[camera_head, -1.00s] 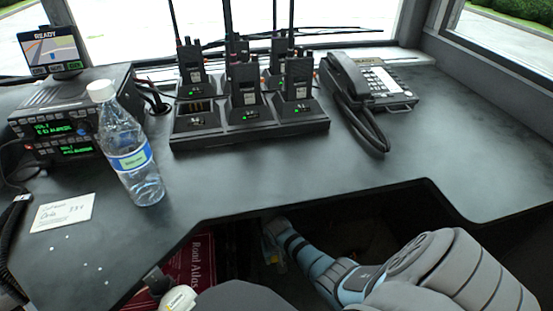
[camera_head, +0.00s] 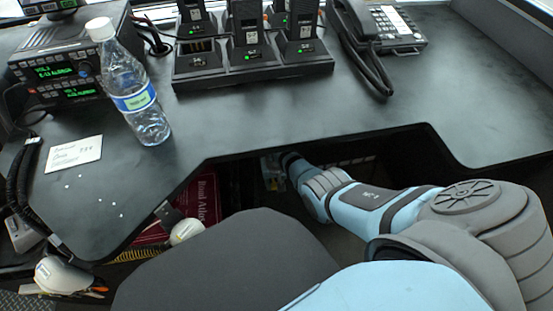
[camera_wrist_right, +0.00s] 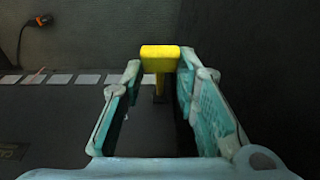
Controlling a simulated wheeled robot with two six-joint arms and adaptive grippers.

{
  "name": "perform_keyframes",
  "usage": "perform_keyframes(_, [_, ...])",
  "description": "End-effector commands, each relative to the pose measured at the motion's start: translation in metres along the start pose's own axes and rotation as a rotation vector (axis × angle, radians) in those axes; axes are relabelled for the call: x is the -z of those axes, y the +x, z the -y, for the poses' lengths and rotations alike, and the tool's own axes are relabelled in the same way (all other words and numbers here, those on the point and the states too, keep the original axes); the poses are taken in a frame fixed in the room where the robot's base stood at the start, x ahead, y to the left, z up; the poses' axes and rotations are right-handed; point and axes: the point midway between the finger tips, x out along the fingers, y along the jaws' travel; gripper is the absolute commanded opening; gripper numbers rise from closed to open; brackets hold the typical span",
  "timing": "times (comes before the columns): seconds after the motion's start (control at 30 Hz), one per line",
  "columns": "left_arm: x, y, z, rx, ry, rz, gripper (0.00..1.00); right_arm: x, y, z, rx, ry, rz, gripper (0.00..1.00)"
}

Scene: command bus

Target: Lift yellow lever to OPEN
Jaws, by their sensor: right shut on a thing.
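The yellow lever (camera_wrist_right: 160,58) shows in the right wrist view as a wide yellow grip on a short yellow stem, in front of a dark panel. My right gripper (camera_wrist_right: 160,66) is shut on its grip, with one teal finger on each side. In the head view my right gripper (camera_head: 271,171) is small and far down under the desk edge, partly in shadow. No OPEN marking is readable in either view. My left gripper is not in view.
The dark desk (camera_head: 240,125) hangs over my right arm. On it are a water bottle (camera_head: 137,95), radios (camera_head: 62,70), a charger rack (camera_head: 250,65), a phone (camera_head: 385,30) and a card (camera_head: 74,154). A red atlas (camera_head: 203,200) and white rounded objects (camera_head: 62,275) are below.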

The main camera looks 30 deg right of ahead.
Motion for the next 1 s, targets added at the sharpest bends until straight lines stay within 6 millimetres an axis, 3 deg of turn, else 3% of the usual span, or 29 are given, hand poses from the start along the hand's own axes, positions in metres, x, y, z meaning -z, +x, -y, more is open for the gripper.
perform_keyframes(0.03, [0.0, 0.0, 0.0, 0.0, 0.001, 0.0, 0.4, 0.008, -0.003, -0.002, -0.002, -0.001, -0.022, 0.0])
perform_keyframes(0.3, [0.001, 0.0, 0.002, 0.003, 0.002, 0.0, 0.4, 0.009, -0.003, -0.002, -0.002, -0.001, -0.023, 0.0])
perform_keyframes(0.33, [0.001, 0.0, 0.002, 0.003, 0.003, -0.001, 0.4, 0.009, -0.003, -0.002, -0.002, -0.001, -0.023, 0.31])
perform_keyframes(0.43, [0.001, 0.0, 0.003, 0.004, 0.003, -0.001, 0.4, 0.007, -0.002, -0.002, -0.001, 0.0, -0.019, 0.47])
perform_keyframes(0.8, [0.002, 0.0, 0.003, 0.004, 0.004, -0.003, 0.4, 0.004, -0.003, 0.0, 0.001, -0.001, -0.01, 0.48])
perform_keyframes(1.0, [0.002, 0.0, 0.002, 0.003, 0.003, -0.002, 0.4, 0.003, -0.026, 0.0, 0.002, 0.0, -0.013, 0.48])
